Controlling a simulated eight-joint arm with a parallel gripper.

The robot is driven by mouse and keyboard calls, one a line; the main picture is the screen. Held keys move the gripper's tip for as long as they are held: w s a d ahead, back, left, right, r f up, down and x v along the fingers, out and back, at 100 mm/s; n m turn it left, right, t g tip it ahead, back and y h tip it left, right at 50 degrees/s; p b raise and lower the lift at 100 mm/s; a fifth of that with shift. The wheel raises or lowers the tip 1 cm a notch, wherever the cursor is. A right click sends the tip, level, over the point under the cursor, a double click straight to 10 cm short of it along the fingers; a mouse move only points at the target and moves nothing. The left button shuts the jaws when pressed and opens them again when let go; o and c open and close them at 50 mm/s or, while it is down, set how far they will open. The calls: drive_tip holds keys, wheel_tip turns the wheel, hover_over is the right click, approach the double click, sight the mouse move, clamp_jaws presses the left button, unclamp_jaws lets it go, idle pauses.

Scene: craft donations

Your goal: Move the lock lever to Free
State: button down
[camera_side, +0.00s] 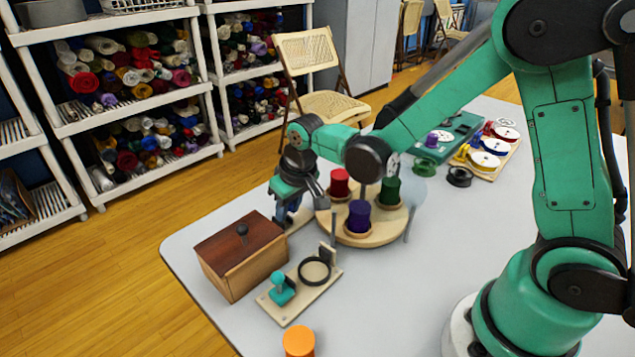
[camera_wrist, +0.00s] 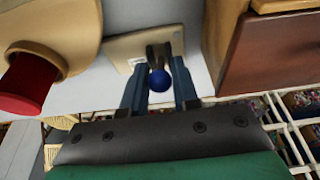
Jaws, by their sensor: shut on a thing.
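The lock lever (camera_wrist: 159,80) has a round blue knob on a dark arm, on a beige base plate (camera_wrist: 124,48) in the wrist view. My gripper (camera_wrist: 158,72) has its dark blue fingers closed on either side of the knob, holding the lever. In the side view my gripper (camera_side: 287,215) reaches down between the wooden box and the round spool carousel (camera_side: 345,234), hiding the lever. A small white label on the plate is too small to read, so I cannot tell which setting the lever stands at.
The carousel bears red (camera_side: 339,183), purple (camera_side: 359,216) and green (camera_side: 389,191) spools close beside my gripper. The brown wooden box (camera_side: 242,258) stands on the other side. A board with a ring (camera_side: 314,270) and teal knob, and an orange spool (camera_side: 299,341), are in front.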

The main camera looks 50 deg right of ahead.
drive_tip(key=shift+w+r, duration=0.25)
drive_tip(key=shift+w, duration=1.25)
drive_tip(key=shift+w+f, duration=0.1)
drive_tip(key=shift+w, duration=0.7)
